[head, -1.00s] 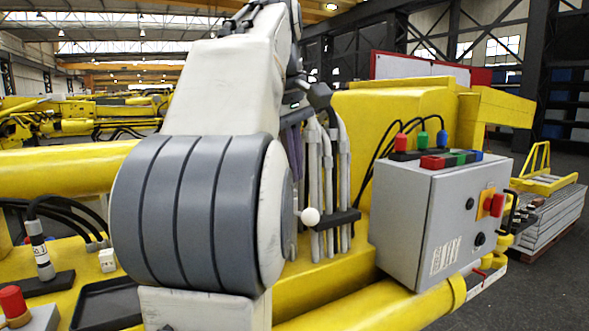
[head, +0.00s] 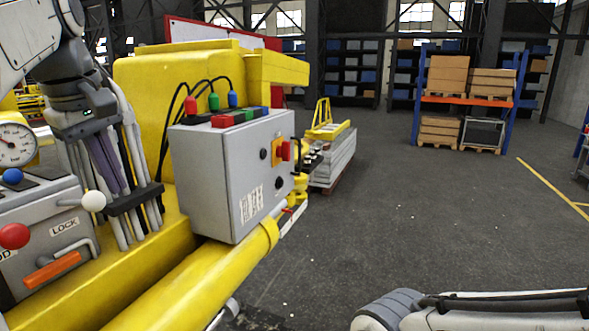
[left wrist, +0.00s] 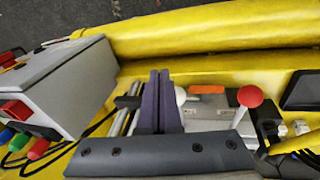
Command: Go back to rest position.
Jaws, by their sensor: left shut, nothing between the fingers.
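My left gripper (head: 113,174) shows at the left of the head view. Its purple fingers point down in front of the grey upright hoses (head: 131,158). In the left wrist view the fingers (left wrist: 158,82) lie side by side, shut, with nothing between them. A white-knobbed lever (head: 93,200) stands close by on the grey LOCK panel (head: 90,226); whether the fingers touch anything is unclear. My right arm (head: 470,312) shows at the bottom right edge of the head view, and its gripper is out of view.
A grey control box (head: 222,180) with coloured plugs stands right of my left gripper. A red-knobbed lever (left wrist: 250,97) and orange handle (left wrist: 206,89) are on the panel. A yellow boom tube (head: 190,283) runs below. Open floor (head: 430,210) lies right; a shelf rack (head: 466,102) stands behind.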

